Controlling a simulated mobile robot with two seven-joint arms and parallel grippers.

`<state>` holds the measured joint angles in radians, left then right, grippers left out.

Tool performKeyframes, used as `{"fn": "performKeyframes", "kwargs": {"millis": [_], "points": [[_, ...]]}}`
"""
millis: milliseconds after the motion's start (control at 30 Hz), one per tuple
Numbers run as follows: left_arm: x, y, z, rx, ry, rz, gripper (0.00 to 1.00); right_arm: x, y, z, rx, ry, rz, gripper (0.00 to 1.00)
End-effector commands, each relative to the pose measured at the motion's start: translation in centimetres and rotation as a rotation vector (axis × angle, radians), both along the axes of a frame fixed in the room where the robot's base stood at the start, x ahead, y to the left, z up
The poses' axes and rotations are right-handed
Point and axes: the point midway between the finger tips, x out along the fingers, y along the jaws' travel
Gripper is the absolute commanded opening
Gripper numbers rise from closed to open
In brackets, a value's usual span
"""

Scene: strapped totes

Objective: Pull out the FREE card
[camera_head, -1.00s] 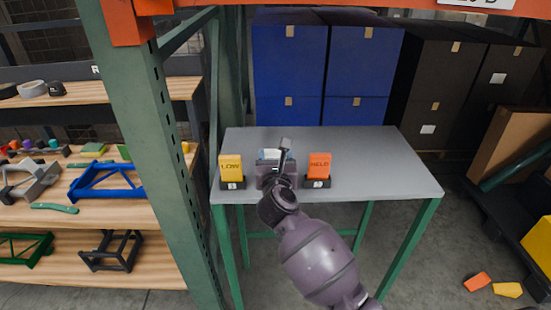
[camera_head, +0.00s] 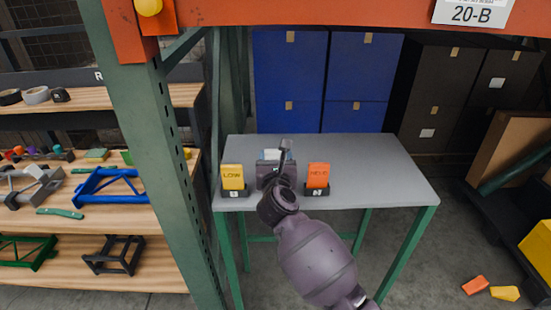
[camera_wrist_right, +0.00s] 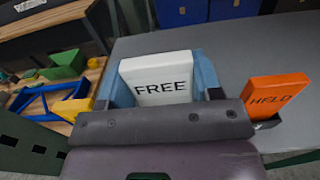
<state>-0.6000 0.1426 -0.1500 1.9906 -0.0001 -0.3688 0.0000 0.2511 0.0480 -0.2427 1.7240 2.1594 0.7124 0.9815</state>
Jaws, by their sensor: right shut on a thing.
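The white FREE card (camera_wrist_right: 158,78) stands in the right wrist view between two blue uprights, which look like my finger pads. In the head view the gripper mostly hides the card, and only a small pale part shows. The card's lower end is hidden behind the gripper body, so I cannot tell whether it is clear of a holder. The yellow LOW card (camera_head: 232,177) stands left of the gripper and the orange HELD card (camera_head: 318,175) right of it. My left gripper is not in view.
The grey table (camera_head: 380,170) is bare behind and right of the cards. Blue totes (camera_head: 290,75) stand behind the table.

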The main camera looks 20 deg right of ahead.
Motion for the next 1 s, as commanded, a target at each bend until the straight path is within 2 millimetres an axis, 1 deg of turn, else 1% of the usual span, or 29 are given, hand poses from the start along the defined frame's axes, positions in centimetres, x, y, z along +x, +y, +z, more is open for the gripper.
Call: {"fn": "performKeyframes", "kwargs": {"millis": [100,467,1000], "points": [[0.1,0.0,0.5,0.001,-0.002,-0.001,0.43,0.0,0.0,0.3,0.000,0.001,0.000,0.30],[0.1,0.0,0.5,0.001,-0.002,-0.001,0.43,-0.1,0.0,0.3,0.000,0.001,0.000,0.30],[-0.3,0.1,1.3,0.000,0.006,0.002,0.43,-2.9,0.8,0.3,0.000,0.001,0.000,0.30]]}}
